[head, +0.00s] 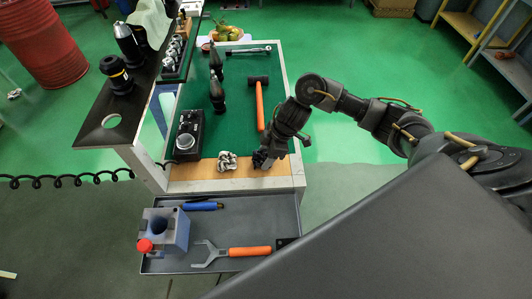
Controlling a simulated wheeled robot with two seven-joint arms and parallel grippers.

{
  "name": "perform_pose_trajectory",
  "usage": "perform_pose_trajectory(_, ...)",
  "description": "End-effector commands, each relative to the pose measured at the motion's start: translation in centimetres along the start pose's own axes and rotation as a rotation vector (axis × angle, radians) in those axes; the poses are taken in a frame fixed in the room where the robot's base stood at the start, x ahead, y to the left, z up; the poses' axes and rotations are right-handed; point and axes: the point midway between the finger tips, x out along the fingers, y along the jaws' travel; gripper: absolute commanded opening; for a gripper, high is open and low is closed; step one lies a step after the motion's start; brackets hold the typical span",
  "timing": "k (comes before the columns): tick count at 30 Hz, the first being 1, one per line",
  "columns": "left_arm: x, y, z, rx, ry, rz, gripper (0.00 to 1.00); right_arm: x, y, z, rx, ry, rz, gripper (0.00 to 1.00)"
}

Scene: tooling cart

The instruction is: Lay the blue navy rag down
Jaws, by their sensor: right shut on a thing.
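My right gripper (262,161) is at the front of the cart top, low over the wooden strip, pointing down and to the left. It is shut on a small dark thing, which I take to be the blue navy rag. The rag is mostly hidden by the dark fingers, and its outline is hard to separate from them. I cannot tell whether it touches the wood. My left gripper is not in view.
On the green mat (236,125) are an orange-handled mallet (260,105), a dark upright tool (217,90), a ratchet (248,50) and a black box (187,135). The lower tray (285,215) holds an orange-handled wrench (232,254) and a grey block (165,230). A raised shelf (105,130) stands left.

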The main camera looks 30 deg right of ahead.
Motion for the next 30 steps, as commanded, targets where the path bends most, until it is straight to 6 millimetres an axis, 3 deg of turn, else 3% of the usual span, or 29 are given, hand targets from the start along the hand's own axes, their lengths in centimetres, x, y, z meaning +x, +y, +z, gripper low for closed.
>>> perform_pose_trajectory(13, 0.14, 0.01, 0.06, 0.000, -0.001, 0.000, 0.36, 0.33, 0.01, 0.12, 0.000, 0.000, 0.000, 0.39)
perform_pose_trajectory(14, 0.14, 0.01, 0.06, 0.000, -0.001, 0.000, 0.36, 0.33, 0.01, 0.12, 0.000, 0.000, 0.000, 0.61)
perform_pose_trajectory(19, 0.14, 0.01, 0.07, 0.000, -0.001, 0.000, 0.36, 0.32, 0.01, 0.12, 0.000, 0.000, 0.000, 0.82)
perform_pose_trajectory(30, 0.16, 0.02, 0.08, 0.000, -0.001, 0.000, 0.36, -0.44, 0.12, 0.10, -0.002, 0.001, 0.003, 0.82)
